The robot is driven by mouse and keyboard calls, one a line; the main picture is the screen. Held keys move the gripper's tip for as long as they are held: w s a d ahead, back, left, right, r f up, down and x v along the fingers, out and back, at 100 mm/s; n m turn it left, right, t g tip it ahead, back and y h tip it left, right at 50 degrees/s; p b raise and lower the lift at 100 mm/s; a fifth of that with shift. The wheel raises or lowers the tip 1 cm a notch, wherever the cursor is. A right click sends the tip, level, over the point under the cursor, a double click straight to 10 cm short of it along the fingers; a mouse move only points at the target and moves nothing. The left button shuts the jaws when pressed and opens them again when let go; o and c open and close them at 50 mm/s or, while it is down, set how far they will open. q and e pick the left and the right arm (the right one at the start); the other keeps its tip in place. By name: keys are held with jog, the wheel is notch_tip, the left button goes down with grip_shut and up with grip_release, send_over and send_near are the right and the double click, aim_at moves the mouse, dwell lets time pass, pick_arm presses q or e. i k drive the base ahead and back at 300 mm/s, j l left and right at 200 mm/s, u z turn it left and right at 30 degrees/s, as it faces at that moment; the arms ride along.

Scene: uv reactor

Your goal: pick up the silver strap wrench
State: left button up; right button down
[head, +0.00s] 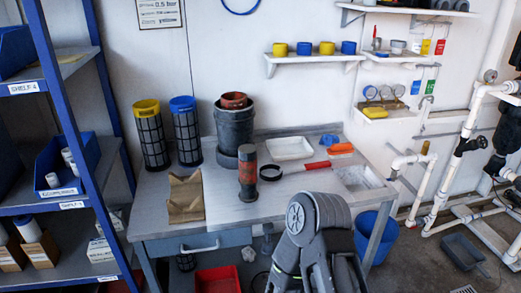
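I cannot make out a silver strap wrench. A tool with a red handle (310,166) and a black loop (271,172) lies on the workbench (232,196), right of an upright dark cylinder with reddish bands (247,172). It looks like a strap wrench, but its handle is red. A dark arm of mine rises from the bottom edge in front of the bench and hides part of its front. No gripper fingers can be made out, and neither gripper shows.
A black canister (234,126), white tray (289,148), brown cloth (186,197) and yellow-topped (152,135) and blue-topped (186,130) mesh cylinders occupy the bench. A blue shelving rack (75,110) stands left. White pipes (433,180) are at right. A blue bucket (376,236) is below.

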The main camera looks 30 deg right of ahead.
aim_at(325, 164)
jog(key=l+z, duration=0.15)
jog(key=z, duration=0.25)
jog(key=l+z, duration=0.15)
jog(key=z, duration=0.3)
jog(key=i+l+z, duration=0.1)
jog(key=z, duration=0.3)
jog(key=i+l+z, duration=0.3)
jog(key=l, duration=0.3)
jog(key=i+l+z, duration=0.25)
jog(key=i+l, duration=0.2)
jog(key=i, duration=0.1)
